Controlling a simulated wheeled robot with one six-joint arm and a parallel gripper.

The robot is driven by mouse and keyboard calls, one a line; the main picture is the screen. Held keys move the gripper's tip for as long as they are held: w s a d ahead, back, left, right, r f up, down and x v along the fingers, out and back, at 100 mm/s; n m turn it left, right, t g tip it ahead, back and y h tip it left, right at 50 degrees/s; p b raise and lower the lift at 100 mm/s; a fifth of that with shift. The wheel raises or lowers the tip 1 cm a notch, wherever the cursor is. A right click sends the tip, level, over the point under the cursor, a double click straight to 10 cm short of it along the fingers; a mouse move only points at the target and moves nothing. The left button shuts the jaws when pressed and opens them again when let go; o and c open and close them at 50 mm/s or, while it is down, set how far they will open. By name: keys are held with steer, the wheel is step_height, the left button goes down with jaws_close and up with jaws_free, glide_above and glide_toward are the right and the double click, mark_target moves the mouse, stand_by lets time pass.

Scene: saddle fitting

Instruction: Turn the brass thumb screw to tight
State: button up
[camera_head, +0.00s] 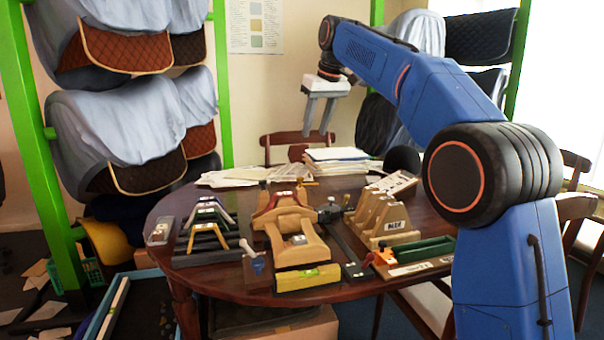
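My gripper (315,132) hangs in the air above the back of the round table, fingers pointing down and apart, with nothing between them. A wooden saddle form (293,235) with a reddish part at its back stands mid-table, below and in front of my gripper. A small brass-coloured piece (308,183) shows behind the form; it is too small to tell whether it is the thumb screw. No thumb screw can be made out for certain, nor how tight it is. My gripper touches nothing on the table.
The table (350,288) is crowded. Coloured arched gauges (207,225) stand left, wooden stands (380,218) and a green tray (425,249) right. A yellow level (307,277) lies in front; papers (340,158) lie at the back. Saddle racks (38,150) flank the table.

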mark_target(302, 178)
steer(key=x, duration=1.7)
steer(key=shift+w+a+f, duration=0.15)
steer(key=shift+w+a, duration=0.15)
steer(key=shift+w, duration=0.05)
steer(key=shift+c, duration=0.3)
jaws_close()
